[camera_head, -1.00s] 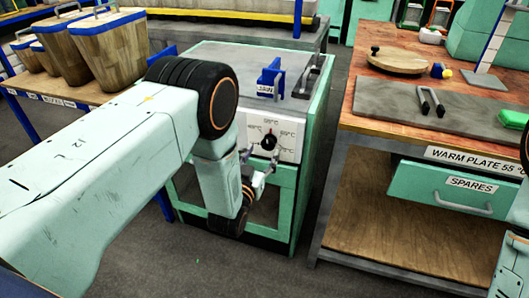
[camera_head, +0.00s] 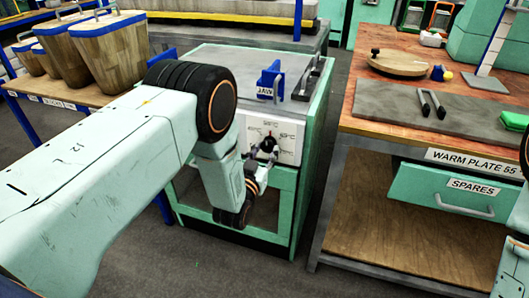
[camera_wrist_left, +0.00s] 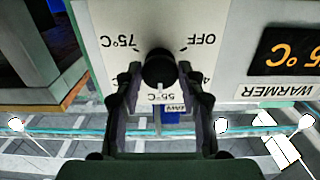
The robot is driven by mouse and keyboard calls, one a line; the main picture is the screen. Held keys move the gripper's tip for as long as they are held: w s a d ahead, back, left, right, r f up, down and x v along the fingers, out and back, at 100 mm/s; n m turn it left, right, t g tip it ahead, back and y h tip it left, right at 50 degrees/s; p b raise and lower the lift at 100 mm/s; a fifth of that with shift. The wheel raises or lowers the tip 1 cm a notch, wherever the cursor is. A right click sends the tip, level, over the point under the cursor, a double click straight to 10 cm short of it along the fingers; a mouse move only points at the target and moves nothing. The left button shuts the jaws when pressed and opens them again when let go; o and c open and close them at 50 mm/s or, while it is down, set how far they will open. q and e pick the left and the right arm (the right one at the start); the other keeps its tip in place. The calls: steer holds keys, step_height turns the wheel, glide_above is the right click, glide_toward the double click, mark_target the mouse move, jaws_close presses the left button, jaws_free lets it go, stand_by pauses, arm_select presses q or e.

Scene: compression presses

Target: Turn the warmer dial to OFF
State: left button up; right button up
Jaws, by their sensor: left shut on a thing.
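The warmer dial is a round black knob (camera_head: 268,144) on the white front panel (camera_head: 287,131) of the green and grey warmer cabinet. In the left wrist view, the dial (camera_wrist_left: 159,69) appears upside down, with OFF, 75°C and 55°C printed around it. My left gripper (camera_head: 263,157) is at the panel; in the wrist view its two fingers (camera_wrist_left: 160,75) stand on either side of the dial and are shut on it. My right gripper is out of view.
A blue holder (camera_head: 270,78) stands on the warmer's top. A workbench with a grey plate (camera_head: 395,102) and a SPARES drawer (camera_head: 440,190) stands to the right. Wooden tubs (camera_head: 112,48) stand on a shelf at left. A digital display (camera_wrist_left: 290,50) shows beside the dial.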

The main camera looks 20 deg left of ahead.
arm_select(q)
steer(key=c, duration=0.3)
steer(key=shift+n, duration=0.3)
steer(key=n+p, duration=0.1)
steer(key=n, duration=0.4)
steer(key=shift+n+p, duration=0.3)
steer(key=shift+p, duration=0.05)
steer(key=n+p, duration=0.1)
steer(key=n, duration=0.3)
steer(key=shift+r+n, duration=0.1)
steer(key=shift+n, duration=0.2)
steer(key=n, duration=0.3)
steer(key=shift+n+p, duration=0.3)
steer(key=shift+p, duration=0.05)
steer(key=n+p, duration=0.1)
steer(key=n, duration=0.4)
steer(key=shift+n+p, duration=0.3)
steer(key=shift+n, duration=1.9)
